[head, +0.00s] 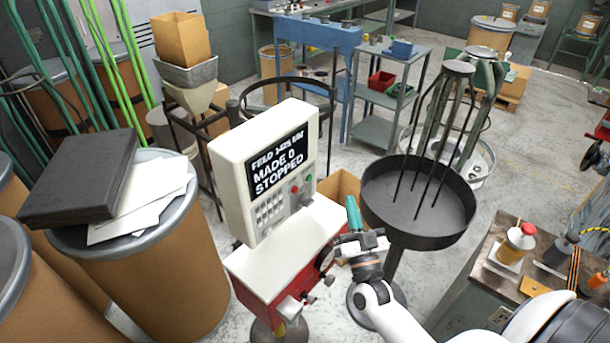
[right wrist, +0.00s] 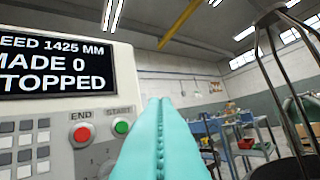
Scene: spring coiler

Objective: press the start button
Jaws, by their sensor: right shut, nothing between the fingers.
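The start button (right wrist: 121,127) is a green round button under the label START on the white control panel (head: 240,150). In the head view it is a small green dot (head: 308,178) at the panel's right side. A red END button (right wrist: 82,133) sits just left of it. The panel's screen (right wrist: 55,65) reads FEED 1425 MM, MADE 0, STOPPED. My right gripper (head: 352,203) has teal fingers, shut and empty, to the right of the panel. In the right wrist view the fingers (right wrist: 160,105) rise just right of the green button, apparently apart from it. My left gripper is not in view.
The panel stands on a red and white machine base (head: 285,245). A round dark pan (head: 425,205) with upright rods is close right of my gripper. A drum (head: 150,270) with papers and a black case stands left. A workbench (head: 480,290) is at lower right.

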